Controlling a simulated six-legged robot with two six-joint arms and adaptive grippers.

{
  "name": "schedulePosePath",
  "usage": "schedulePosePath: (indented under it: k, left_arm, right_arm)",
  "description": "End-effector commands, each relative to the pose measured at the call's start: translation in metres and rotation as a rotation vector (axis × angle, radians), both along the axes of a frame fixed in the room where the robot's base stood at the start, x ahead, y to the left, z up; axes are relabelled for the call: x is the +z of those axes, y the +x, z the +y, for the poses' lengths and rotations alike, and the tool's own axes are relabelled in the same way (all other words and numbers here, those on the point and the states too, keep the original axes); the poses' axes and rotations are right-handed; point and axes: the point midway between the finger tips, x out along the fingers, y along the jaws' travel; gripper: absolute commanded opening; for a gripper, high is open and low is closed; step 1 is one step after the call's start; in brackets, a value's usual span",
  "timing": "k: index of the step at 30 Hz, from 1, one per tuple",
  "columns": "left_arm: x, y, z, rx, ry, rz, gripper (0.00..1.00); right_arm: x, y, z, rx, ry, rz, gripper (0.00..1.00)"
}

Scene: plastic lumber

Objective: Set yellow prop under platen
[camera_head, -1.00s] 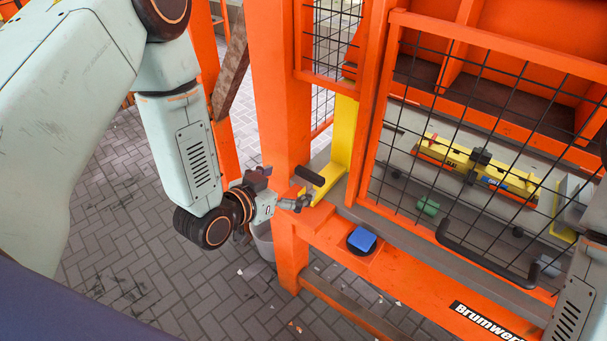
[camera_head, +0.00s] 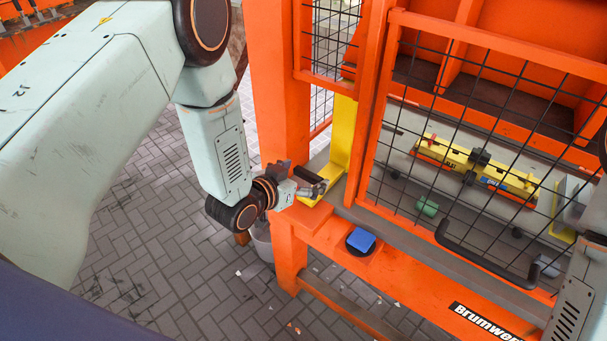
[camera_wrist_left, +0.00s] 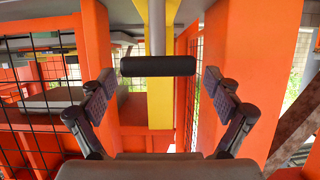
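The yellow prop (camera_head: 343,135) stands upright at the left post of the orange press, with a foot at its base and a black handle bar (camera_head: 309,174). In the left wrist view the yellow prop (camera_wrist_left: 160,108) is straight ahead, with the black handle (camera_wrist_left: 158,66) across it. My left gripper (camera_head: 318,187) is just at the handle; in the wrist view its two fingers are spread wide, one on each side, with nothing between them touching. An orange ribbed part (camera_head: 490,60), perhaps the platen, is above the bed behind the mesh guard. My right gripper is not seen.
A black mesh guard (camera_head: 455,185) with a dark handle covers the press front. Behind it lie a yellow labelled device (camera_head: 470,165) and a green cylinder (camera_head: 427,206). An orange post (camera_head: 283,100) stands beside my left arm.

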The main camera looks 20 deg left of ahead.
Motion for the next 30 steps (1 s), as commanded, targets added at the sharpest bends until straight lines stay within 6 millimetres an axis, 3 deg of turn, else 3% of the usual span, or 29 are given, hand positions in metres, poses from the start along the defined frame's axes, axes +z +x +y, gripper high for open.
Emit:
schedulePosePath:
  k: [23,26,30]
  left_arm:
    - [0.000,0.000,0.000,-0.001,0.000,0.001,0.19]
    - [0.000,0.003,-0.001,-0.002,0.001,-0.001,0.18]
    - [-0.002,0.023,-0.008,-0.002,0.002,-0.003,0.18]
  right_arm:
    - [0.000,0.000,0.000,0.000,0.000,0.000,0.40]
    - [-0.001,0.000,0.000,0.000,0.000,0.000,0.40]
    - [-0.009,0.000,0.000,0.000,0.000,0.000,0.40]
